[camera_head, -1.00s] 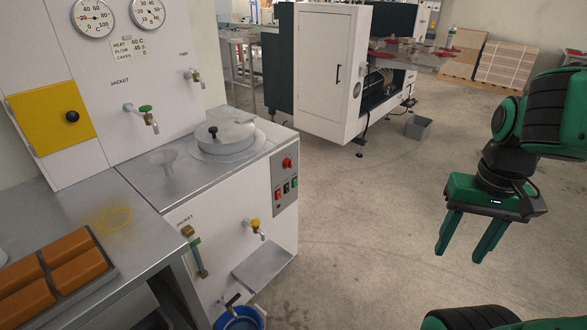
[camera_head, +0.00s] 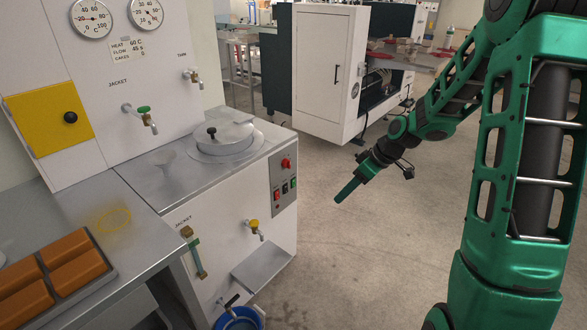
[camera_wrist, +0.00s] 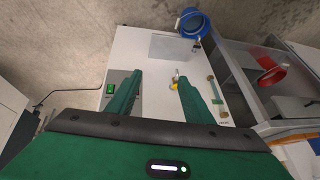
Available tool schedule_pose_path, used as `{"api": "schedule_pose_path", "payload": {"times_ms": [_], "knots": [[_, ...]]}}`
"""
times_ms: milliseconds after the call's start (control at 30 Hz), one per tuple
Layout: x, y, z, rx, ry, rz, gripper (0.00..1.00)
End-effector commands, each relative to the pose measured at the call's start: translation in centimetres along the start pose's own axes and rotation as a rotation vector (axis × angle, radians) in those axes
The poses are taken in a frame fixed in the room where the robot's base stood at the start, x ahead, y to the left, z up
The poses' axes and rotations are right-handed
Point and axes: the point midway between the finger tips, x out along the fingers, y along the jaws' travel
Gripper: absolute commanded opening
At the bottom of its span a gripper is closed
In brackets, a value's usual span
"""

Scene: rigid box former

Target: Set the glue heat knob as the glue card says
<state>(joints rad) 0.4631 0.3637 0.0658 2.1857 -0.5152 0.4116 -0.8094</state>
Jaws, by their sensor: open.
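The glue card (camera_head: 127,47) on the machine's white upper panel reads HEAT 60 C, FLOW 45 s and CAKES 0 or a similar last figure. A round red knob (camera_head: 286,163) is at the top of the grey control panel (camera_head: 284,185) on the machine's front; its setting is too small to read. My gripper (camera_head: 346,193) is in the air right of that panel, apart from it, seen nearly side-on. In the wrist view my gripper (camera_wrist: 160,78) has its fingers apart with nothing between them; the red knob is not visible there.
Two dials (camera_head: 92,18) are above the card. A yellow-handled tap (camera_head: 252,225) sticks out left of the panel above a shelf (camera_head: 263,268) and blue bucket (camera_head: 238,318). A tray of orange blocks (camera_head: 60,275) lies at left. Open floor is right of the machine.

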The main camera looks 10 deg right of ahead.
Motion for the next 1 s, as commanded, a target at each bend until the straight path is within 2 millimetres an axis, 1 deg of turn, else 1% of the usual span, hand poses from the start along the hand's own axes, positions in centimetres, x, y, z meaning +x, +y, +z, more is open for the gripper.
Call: {"api": "schedule_pose_path", "payload": {"times_ms": [33,200,300,500,567,700,900,1000], "knots": [[1.7,0.6,-0.8,-0.035,0.041,-0.025,0.47],[6.3,2.0,-4.3,-0.170,0.222,-0.079,0.47],[8.6,2.9,-6.3,-0.232,0.339,-0.093,0.47],[12.0,4.9,-9.6,-0.313,0.593,-0.074,0.47],[12.7,5.6,-10.5,-0.326,0.671,-0.056,0.47],[13.8,7.7,-11.8,-0.336,0.842,0.011,0.47],[14.2,10.4,-12.4,-0.319,1.011,0.116,0.47],[14.2,11.3,-12.5,-0.311,1.056,0.153,0.47]]}}
